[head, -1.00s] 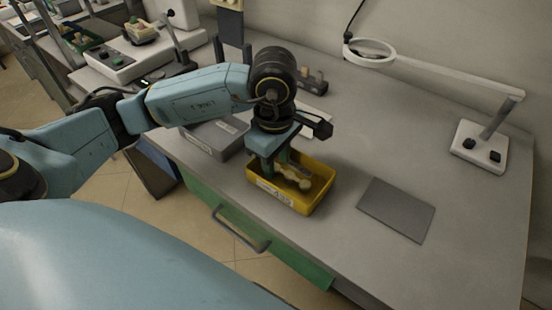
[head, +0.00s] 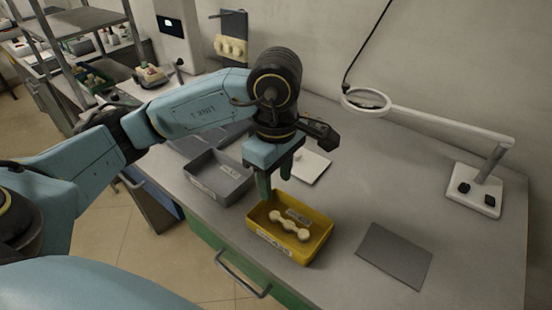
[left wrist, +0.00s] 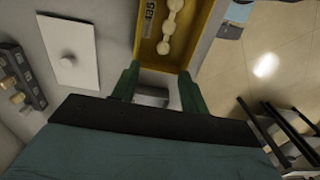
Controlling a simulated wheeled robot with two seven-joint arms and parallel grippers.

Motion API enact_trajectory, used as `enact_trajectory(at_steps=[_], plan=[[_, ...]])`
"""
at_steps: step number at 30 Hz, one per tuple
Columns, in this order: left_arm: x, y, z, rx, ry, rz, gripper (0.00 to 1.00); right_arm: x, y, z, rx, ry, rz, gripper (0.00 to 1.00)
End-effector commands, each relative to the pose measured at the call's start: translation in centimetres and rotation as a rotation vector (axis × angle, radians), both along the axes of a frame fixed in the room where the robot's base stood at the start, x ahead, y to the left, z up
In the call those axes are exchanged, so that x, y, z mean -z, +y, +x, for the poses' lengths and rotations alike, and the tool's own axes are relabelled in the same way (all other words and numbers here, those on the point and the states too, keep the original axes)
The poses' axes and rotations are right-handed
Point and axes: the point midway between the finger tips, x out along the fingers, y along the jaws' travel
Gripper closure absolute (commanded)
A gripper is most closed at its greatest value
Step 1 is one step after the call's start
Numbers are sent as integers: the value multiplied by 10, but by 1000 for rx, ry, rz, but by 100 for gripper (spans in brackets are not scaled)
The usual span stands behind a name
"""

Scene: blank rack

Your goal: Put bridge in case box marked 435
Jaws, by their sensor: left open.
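The bridge (head: 289,227), a cream knobbed piece, lies in the yellow case box (head: 318,247) on the bench. In the left wrist view the bridge (left wrist: 168,35) lies beside a label reading 435 inside the yellow box (left wrist: 203,38). My left gripper (head: 275,186) is open and empty, raised above the far left edge of the box and apart from the bridge. Its two green fingers also show in the left wrist view (left wrist: 157,88), with clear space between them. My right gripper is not in view.
A grey tray (head: 203,184) stands left of the yellow box. A white plate (head: 316,168) lies behind my gripper. A dark grey mat (head: 395,256) lies to the right, and a magnifier lamp (head: 473,190) stands at the back right. The bench between them is clear.

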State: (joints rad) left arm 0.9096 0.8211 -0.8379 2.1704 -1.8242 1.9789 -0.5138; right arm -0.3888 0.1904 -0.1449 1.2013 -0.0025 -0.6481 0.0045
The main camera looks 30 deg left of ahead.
Motion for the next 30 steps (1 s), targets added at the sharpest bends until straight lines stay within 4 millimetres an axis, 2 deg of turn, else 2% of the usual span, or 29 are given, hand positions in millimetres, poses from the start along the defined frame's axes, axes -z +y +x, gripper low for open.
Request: enact_trajectory(at_steps=[1, 7, 30], plan=[[-10, 0, 1, 1, -4, 1, 56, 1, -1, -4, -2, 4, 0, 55], [-25, 0, 0, 0, -3, 0, 56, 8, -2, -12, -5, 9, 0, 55], [-27, 0, 1, 0, -4, 0, 56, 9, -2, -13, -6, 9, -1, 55]])
